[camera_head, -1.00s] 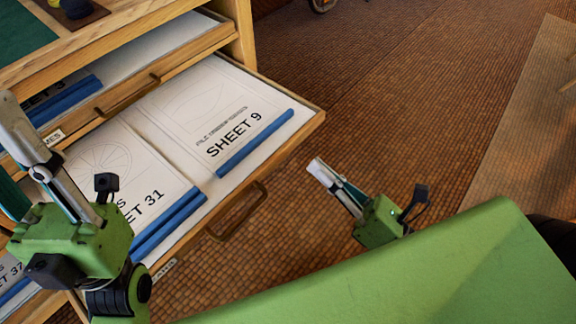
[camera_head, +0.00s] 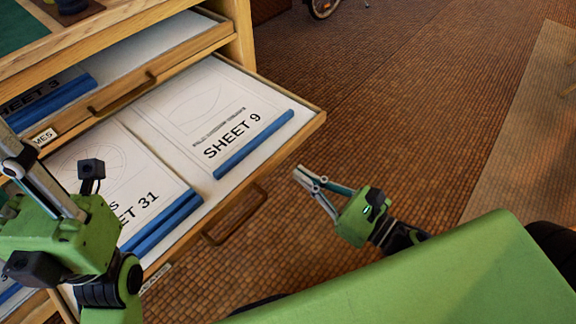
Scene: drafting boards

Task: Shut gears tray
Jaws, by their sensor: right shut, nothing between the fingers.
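The gears tray (camera_head: 312,128) is a wooden drawer, pulled well out of the cabinet. It holds drawing sheets with blue edge strips, among them Sheet 9 (camera_head: 215,110) and Sheet 31 (camera_head: 108,190). Its bar handle (camera_head: 238,222) is on the front, and its label (camera_head: 156,277) is partly hidden by my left arm. My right gripper (camera_head: 299,174) is shut and empty, right of the handle and apart from it, over the floor in the picture. My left gripper (camera_head: 22,160) is at the left edge, in front of the drawers; its fingertips are not clear.
Above, another drawer (camera_head: 225,30) labelled as ending in "MES" stands partly out, with its own handle (camera_head: 122,97). A lower drawer shows partly at bottom left. A green mat lies on the cabinet top. A wheel (camera_head: 322,6) shows far back.

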